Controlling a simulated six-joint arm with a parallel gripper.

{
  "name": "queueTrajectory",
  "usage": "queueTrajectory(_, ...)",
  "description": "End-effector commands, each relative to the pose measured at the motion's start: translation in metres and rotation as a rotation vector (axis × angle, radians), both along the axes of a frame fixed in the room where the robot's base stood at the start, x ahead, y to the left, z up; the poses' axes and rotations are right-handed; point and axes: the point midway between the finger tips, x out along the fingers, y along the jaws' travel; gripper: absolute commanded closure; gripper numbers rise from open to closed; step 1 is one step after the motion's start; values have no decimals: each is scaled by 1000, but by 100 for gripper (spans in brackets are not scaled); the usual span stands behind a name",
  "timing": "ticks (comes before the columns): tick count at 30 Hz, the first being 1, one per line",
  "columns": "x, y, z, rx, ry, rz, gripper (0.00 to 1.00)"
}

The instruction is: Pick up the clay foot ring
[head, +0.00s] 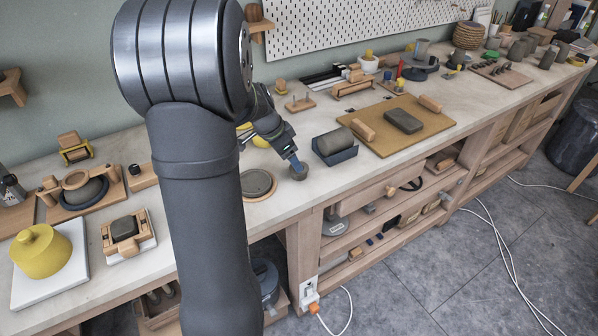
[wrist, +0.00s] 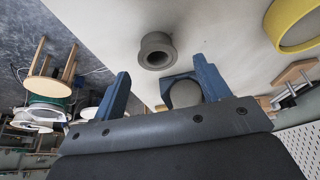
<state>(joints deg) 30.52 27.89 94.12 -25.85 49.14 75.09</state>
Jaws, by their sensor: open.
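The clay foot ring (wrist: 157,50) is a small grey flanged ring with a dark hole, standing on the pale bench top. In the wrist view it lies just ahead of my gripper (wrist: 161,66), roughly in line with the gap between the two blue fingers. The fingers are apart with nothing held between them. In the head view my gripper (head: 294,160) points down just above the ring (head: 298,173), close to the bench's front edge. The finger tips partly overlap the ring there, so the exact gap is hard to tell.
A blue cradle (head: 340,156) with a dark grey clay roll stands close on the right. A round disc (head: 258,184) lies on the left. A yellow ring (wrist: 292,22) shows in the wrist view. A tan board (head: 440,117) with a clay slab lies farther right.

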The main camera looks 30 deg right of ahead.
Motion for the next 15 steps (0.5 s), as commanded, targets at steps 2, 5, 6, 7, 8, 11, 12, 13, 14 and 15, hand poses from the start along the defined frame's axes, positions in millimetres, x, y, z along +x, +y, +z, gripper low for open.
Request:
queueTrajectory(2, -1, -2, -4, 0, 1, 0, 31)
queueTrajectory(5, -3, -8, -15, 2, 3, -1, 31)
queueTrajectory(6, -4, -12, -20, 2, 3, -1, 31)
queueTrajectory(7, -5, -14, -24, 1, 3, -1, 31)
queueTrajectory(8, -6, -17, -29, 2, 4, -2, 31)
queueTrajectory(11, -6, -22, -40, 1, 2, -1, 31)
queueTrajectory(12, -6, -23, -44, 1, 2, -1, 31)
queueTrajectory(13, -5, -24, -45, 1, 2, -1, 31)
queueTrajectory(14, -5, -25, -46, 1, 1, 0, 31)
queueTrajectory(15, -5, -25, -47, 0, 0, 0, 31)
